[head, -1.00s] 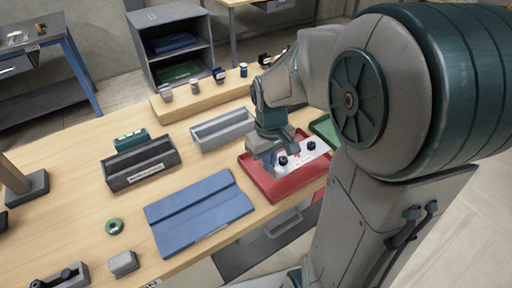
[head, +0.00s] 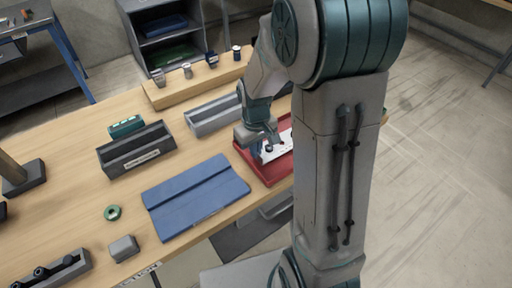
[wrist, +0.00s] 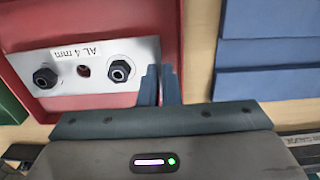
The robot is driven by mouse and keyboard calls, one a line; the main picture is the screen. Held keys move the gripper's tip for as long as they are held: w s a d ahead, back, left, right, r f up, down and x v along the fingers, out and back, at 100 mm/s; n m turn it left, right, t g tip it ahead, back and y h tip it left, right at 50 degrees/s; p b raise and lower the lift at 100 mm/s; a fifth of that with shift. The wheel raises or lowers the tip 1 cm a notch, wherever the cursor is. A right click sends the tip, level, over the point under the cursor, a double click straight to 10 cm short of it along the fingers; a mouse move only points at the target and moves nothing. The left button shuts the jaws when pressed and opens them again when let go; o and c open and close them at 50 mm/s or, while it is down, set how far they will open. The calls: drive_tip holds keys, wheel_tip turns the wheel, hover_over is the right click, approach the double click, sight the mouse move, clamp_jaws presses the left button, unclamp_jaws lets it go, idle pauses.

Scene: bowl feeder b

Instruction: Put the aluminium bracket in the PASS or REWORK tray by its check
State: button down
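The aluminium bracket (wrist: 105,62) is a pale metal plate marked "AL 4 mm", with two dark bolts and a hole between them. It is over the red tray (wrist: 110,101), flat-on to the wrist camera; I cannot tell whether it touches the floor. In the head view the bracket (head: 280,145) is partly hidden by my arm. My gripper (wrist: 160,86) has its fingers nearly together at the bracket's right end, with only a thin gap, and looks shut on that edge. A green tray (wrist: 10,108) shows at the wrist view's left edge.
A blue folded mat (head: 195,197) lies left of the red tray (head: 265,176). A dark bin (head: 137,150) and a grey bin (head: 213,117) stand behind it. A green ring (head: 113,212) and a grey block (head: 124,248) are nearer. Bare wood lies between them.

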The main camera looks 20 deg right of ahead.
drive_tip(key=shift+s+f+b, duration=0.1)
drive_tip(key=shift+f+b, duration=0.5)
drive_tip(key=c, duration=1.6)
unclamp_jaws()
drive_tip(key=shift+c, duration=0.2)
drive_tip(key=shift+r, duration=0.1)
wheel_tip(320, 180, up, 12)
drive_tip(key=p, duration=0.1)
drive_tip(key=s+r+m+t, duration=0.3)
drive_tip(key=s, duration=1.1)
drive_tip(key=shift+s+m, duration=0.15)
drive_tip(key=shift+m, duration=0.15)
drive_tip(key=shift+r, duration=0.1)
